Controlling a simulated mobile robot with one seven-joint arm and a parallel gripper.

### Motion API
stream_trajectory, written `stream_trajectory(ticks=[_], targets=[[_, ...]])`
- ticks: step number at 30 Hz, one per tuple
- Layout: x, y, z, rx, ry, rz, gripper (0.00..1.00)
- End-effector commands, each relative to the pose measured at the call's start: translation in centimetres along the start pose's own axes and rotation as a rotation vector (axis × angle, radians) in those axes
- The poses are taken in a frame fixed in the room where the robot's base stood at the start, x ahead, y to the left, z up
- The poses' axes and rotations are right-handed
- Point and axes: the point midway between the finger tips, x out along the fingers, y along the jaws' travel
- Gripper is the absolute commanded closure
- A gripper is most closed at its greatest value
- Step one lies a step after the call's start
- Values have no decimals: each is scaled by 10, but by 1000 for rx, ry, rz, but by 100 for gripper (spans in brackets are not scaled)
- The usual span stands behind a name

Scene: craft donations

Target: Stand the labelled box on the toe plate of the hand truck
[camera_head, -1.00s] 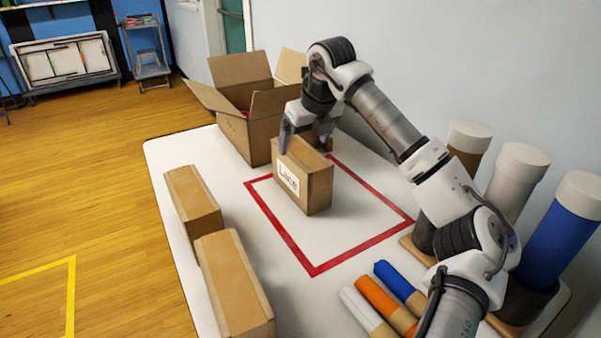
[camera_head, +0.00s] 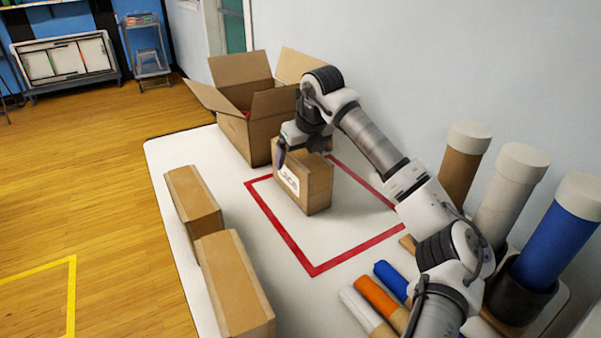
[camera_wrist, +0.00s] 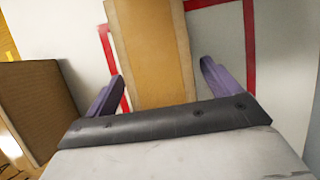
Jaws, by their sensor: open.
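The labelled box (camera_head: 305,182) is a brown carton with a white "Lace" label. It stands upright on the white table, at the back left of a red taped outline. My gripper (camera_head: 303,155) is above and at the far top end of the box. In the wrist view, the open purple fingers (camera_wrist: 160,90) lie on either side of the box (camera_wrist: 150,50), with a gap visible beside each. Whether either finger touches it cannot be told. The hand truck is not visible in these frames.
An open carton (camera_head: 247,130) stands behind the box, close by. Two plain boxes (camera_head: 193,200) (camera_head: 235,285) stand along the table's left edge. Colored rolls (camera_head: 380,295) and tall capped tubes (camera_head: 500,195) are at the right. Yellow tape (camera_head: 70,290) marks clear floor at left.

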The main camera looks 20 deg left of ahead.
Motion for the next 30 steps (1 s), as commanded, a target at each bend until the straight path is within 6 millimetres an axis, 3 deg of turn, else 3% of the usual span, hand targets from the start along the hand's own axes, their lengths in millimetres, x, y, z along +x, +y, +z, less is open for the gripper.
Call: stream_trajectory(ticks=[17, 30], targets=[[4, 0, -2, 0, 0, 0, 11], [4, 0, -2, 0, 0, 0, 67]])
